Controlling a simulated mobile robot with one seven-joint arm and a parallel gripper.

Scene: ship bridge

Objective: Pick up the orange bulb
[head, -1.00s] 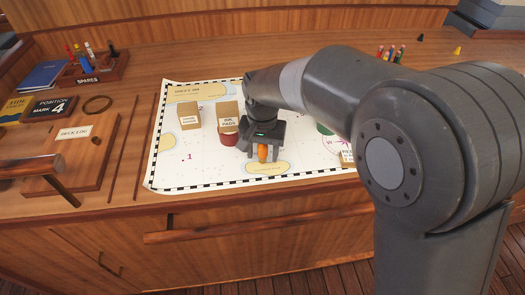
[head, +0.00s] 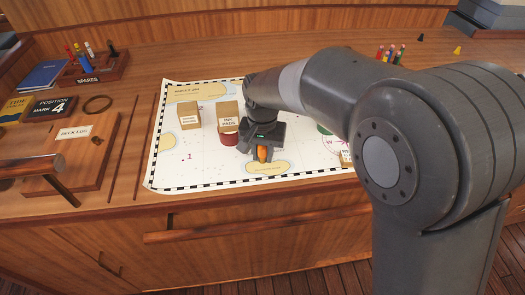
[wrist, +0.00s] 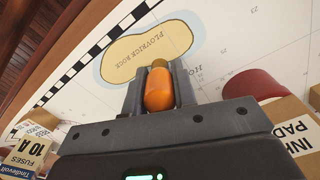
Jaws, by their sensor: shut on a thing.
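The orange bulb (head: 262,154) is a small rounded orange piece between the fingers of my gripper (head: 261,156), over the front part of the chart. In the wrist view the bulb (wrist: 159,90) sits between the two dark fingers (wrist: 160,92), with a brownish end (wrist: 175,68) pointing away from the gripper. The fingers are closed on its sides.
A green item (head: 324,129) is partly behind my arm. The chart's left front (head: 185,175) is clear.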

